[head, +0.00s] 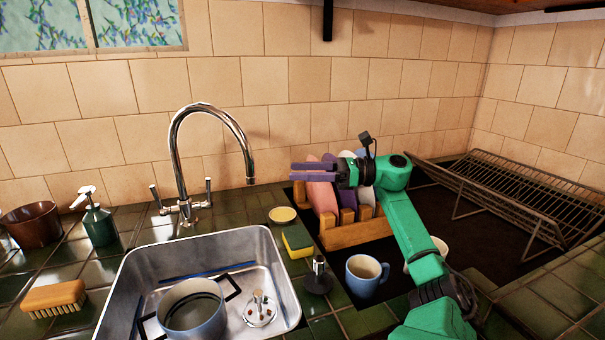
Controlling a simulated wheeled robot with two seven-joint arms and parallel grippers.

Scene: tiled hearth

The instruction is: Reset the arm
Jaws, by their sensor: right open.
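My right arm is green and reaches in from the lower right. Its right gripper (296,172) has purple fingers that point left, above the wooden plate rack. The gripper is open, and I see nothing between its fingers. The wooden rack (355,234) holds several upright plates, among them a pink plate (321,195). The arm and gripper hide part of the rack and plates. My left gripper does not show.
The metal sink (137,270) holds a blue-grey pot (193,312). A chrome faucet (178,140) rises behind it. A sponge (297,241), a blue mug (366,275) and a wire rack (510,190) stand nearby. A soap bottle (98,222) and brush (53,297) are at left.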

